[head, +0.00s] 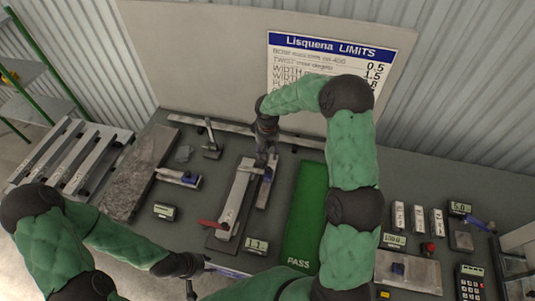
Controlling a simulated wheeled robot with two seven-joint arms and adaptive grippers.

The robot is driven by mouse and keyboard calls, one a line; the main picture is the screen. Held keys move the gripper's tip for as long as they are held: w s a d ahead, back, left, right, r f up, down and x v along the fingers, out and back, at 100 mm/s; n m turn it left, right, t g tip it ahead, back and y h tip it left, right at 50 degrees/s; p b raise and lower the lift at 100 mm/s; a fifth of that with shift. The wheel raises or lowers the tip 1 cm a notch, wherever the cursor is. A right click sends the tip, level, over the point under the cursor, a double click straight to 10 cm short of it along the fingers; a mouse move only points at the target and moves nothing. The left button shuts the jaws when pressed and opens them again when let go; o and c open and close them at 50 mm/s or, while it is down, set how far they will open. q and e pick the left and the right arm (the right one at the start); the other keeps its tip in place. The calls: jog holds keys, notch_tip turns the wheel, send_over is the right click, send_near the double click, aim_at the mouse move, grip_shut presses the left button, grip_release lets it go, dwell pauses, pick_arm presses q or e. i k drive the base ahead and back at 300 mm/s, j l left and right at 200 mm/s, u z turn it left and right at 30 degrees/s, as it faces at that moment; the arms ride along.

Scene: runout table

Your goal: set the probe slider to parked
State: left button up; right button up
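A grey fixture (233,205) with a pale bar and a red lever (213,225) lies mid-table. Beside its bar is a short rail with a small blue-marked block (268,174), which looks like the probe slider; I cannot read its position marks. My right gripper (266,153) points down at the far end of this rail, close over the slider. Its fingers are small and dark, and I cannot tell if they touch or hold it. My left gripper (192,284) is low at the table's front edge, away from the fixture; its finger opening is unclear.
A small display (257,246) stands at the fixture's near end. A green PASS strip (302,225) lies to its right, partly behind my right arm. A stone plate (140,178) is at left; a scale (408,272) and several white blocks (417,218) are at right.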

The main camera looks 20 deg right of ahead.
aim_at(268, 174)
jog(key=k, duration=1)
